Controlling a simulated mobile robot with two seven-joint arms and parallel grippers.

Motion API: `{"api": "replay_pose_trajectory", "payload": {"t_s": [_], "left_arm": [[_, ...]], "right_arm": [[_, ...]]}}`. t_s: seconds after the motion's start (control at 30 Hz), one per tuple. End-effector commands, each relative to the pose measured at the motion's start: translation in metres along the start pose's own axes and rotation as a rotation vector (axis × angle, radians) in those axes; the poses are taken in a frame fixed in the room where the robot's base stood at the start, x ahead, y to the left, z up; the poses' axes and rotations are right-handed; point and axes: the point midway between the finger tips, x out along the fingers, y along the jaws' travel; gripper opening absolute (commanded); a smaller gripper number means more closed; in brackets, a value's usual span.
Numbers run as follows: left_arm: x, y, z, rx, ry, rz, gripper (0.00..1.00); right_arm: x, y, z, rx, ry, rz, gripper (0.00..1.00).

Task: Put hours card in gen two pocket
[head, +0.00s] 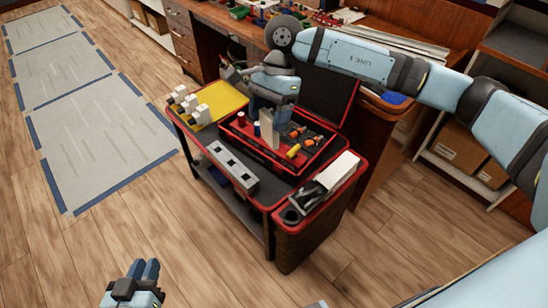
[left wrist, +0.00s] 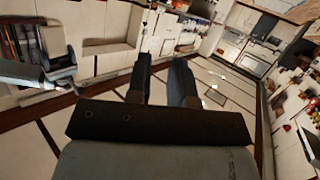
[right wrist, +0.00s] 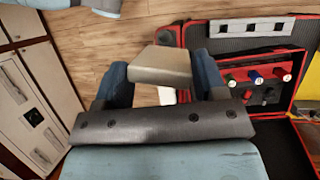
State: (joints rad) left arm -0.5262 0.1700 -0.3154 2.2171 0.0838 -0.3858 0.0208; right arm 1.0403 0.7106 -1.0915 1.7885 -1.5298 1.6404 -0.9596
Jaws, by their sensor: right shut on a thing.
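My right gripper (head: 268,108) is shut on a pale grey-beige, flat-faced piece (head: 268,130), which I take to be the hours card. It hangs over the tool case on the cart and also shows between the fingers in the right wrist view (right wrist: 160,65). No writing on it is readable. A pale grey strip with several dark square openings (head: 232,166) lies along the cart's front left edge, apart from the held piece. No label shows which pocket is gen two. My left gripper (head: 146,269) is empty, its fingers slightly apart, low over the floor.
The red-edged cart (head: 259,192) carries an open tool case (head: 315,162) with screwdrivers and a raised lid. A white box (head: 338,168) sits in the front right bin. A wooden desk stands behind.

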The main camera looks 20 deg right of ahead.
Motion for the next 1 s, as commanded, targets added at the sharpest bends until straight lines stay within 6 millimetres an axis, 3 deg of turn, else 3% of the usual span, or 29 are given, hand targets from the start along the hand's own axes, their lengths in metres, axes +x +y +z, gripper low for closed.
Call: {"api": "replay_pose_trajectory", "payload": {"t_s": [0.03, 0.1, 0.4, 0.6, 0.87, 1.0], "left_arm": [[0.01, 0.0, 0.022, -0.003, 0.023, 0.013, 0.2], [0.015, 0.003, 0.03, -0.009, 0.05, 0.031, 0.2], [0.03, 0.015, 0.063, -0.036, 0.164, 0.111, 0.2], [0.033, 0.023, 0.077, -0.051, 0.222, 0.158, 0.2], [0.032, 0.028, 0.082, -0.059, 0.247, 0.185, 0.2], [0.035, 0.027, 0.094, -0.057, 0.212, 0.192, 0.2]], "right_arm": [[0.028, -0.007, -0.012, 0.081, -0.015, -0.038, 0.41], [0.04, -0.015, -0.018, 0.209, -0.032, -0.095, 0.41], [0.088, -0.04, -0.056, 0.767, -0.103, -0.341, 0.41], [0.107, -0.05, -0.082, 1.073, -0.14, -0.474, 0.41], [0.115, -0.053, -0.096, 1.247, -0.159, -0.546, 0.41], [0.138, -0.056, -0.106, 1.258, -0.158, -0.545, 0.41]]}}
